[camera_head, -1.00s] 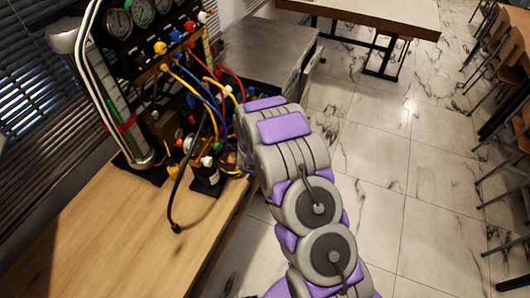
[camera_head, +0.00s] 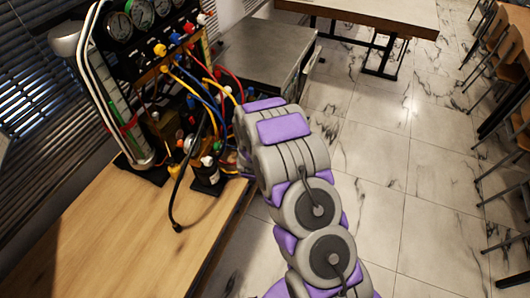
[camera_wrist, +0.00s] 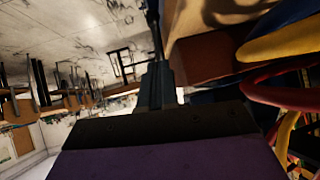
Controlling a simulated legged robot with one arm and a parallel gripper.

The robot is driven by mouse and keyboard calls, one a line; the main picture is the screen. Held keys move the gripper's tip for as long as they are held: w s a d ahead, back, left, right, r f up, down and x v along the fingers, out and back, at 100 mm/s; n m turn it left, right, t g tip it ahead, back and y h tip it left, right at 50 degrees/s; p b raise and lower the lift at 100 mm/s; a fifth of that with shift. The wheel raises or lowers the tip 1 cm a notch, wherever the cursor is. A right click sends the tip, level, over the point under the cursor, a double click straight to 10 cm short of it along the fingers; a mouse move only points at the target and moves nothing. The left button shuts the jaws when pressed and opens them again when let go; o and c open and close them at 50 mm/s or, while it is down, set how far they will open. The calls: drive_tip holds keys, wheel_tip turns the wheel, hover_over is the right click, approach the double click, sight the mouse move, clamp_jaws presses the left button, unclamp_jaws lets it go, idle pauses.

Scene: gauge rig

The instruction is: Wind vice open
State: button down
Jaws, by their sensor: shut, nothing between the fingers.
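I cannot make out the vice or its handle for certain in either view. In the wrist view my gripper (camera_wrist: 153,14) shows as one narrow dark shape, shut and empty. A brownish block-like surface (camera_wrist: 205,60) lies just right of it; I cannot tell whether they touch.
Yellow and red hoses (camera_wrist: 285,42) hang close on the right in the wrist view. A black hose end (camera_head: 177,227) lies on the wooden bench top (camera_head: 120,240). A grey metal cabinet (camera_head: 262,55) stands behind my arm. The tiled floor (camera_head: 400,190) to the right is open.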

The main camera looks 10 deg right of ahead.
drive_tip(key=p+v, duration=0.2)
drive_tip(key=v, duration=0.9)
drive_tip(key=w+d+n+t+y, duration=0.35)
drive_tip(key=w+d+n, duration=0.25)
drive_tip(key=d+n, duration=0.5)
drive_tip(key=s+a+f+n+y+b, duration=0.1)
drive_tip(key=s+a+f+n+y, duration=0.2)
drive_tip(key=s+n+y, duration=0.7)
drive_tip(key=w+a+f+n+h+b, duration=0.1)
drive_tip(key=w+f, duration=0.4)
drive_tip(key=w, duration=0.8)
drive_tip(key=shift+a+f+n+h+b, duration=0.4)
drive_tip(key=shift+a+h+b, duration=0.3)
drive_tip(key=shift+h, duration=0.55)
